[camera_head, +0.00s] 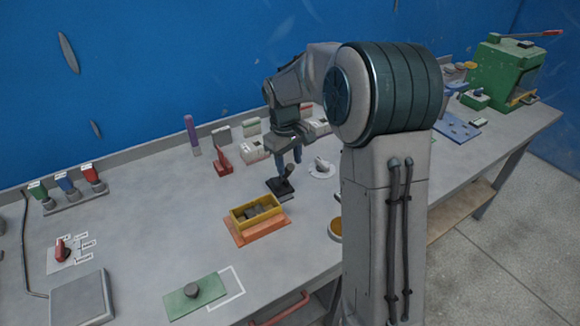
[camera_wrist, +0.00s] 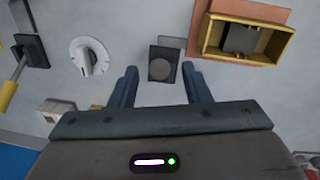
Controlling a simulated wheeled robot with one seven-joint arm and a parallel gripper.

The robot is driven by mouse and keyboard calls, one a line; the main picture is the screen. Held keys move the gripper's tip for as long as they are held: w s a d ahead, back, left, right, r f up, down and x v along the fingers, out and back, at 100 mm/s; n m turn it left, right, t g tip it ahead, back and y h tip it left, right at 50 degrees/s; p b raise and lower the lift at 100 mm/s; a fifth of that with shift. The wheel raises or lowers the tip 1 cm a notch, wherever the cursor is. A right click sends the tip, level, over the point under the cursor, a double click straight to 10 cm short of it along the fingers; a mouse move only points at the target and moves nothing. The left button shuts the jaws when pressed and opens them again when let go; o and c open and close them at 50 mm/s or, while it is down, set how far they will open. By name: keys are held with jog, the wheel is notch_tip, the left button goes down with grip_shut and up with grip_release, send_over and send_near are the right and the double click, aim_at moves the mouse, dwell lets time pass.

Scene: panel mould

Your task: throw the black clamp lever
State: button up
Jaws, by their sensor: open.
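The black clamp lever (camera_head: 283,187) stands on the bench at the middle, with a dark square base and an upright arm ending in a round knob. In the wrist view, the lever (camera_wrist: 162,68) shows end-on as a round dark knob over its base. My gripper (camera_head: 289,160) is open and points down just above the lever. In the wrist view, my gripper (camera_wrist: 160,72) has one blue finger on each side of the knob, with gaps on both sides. I cannot tell whether the fingertips reach down past the knob.
A black-based lever with a yellow handle (camera_wrist: 8,94) lies beyond the dial. Switches and small boxes stand behind.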

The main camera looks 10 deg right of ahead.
jog(key=shift+d+f, duration=0.15)
jog(key=shift+f, duration=1.25)
grip_shut()
jog(key=shift+w+r+p, duration=0.15)
jog(key=shift+p, duration=0.2)
